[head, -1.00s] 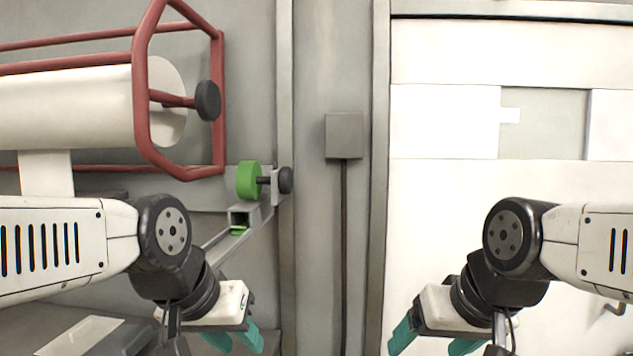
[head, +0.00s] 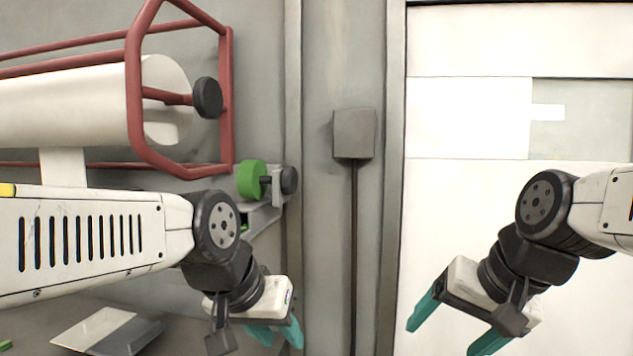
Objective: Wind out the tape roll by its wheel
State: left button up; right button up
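A green tape roll (head: 251,180) is mounted on the wall left of centre. Its dark round wheel (head: 289,180) sits on the right end of a short axle. The grey bracket (head: 262,219) below the roll is partly hidden by my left arm. My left gripper (head: 276,336) is below and apart from the roll and wheel, its teal fingers pointing down, spread apart with nothing between them. My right gripper (head: 456,336) is at the lower right, far from the roll, its teal fingers apart and empty.
A large white roll (head: 85,105) hangs in a red frame (head: 133,85) at the upper left, with a dark knob (head: 207,97). A grey box (head: 354,134) with a conduit is on the middle wall. A shallow tray (head: 108,331) lies at the lower left.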

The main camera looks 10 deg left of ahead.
jog(key=w+a+r+m+g+y, duration=0.2)
jog(key=w+a+r+m+y, duration=0.15)
jog(key=w+a+m, duration=0.2)
jog(key=w+a+r+m+g+y, duration=0.1)
jog(key=w+a+r+m+y, duration=0.25)
jog(key=a, duration=0.35)
jog(key=m+g+y, duration=0.2)
jog(key=m+y, duration=0.5)
jog(key=m, duration=0.2)
send_near(295, 180)
jog(key=a, duration=0.9)
jog(key=shift+f, duration=0.15)
jog(key=c, duration=1.4)
jog(key=shift+o, duration=0.2)
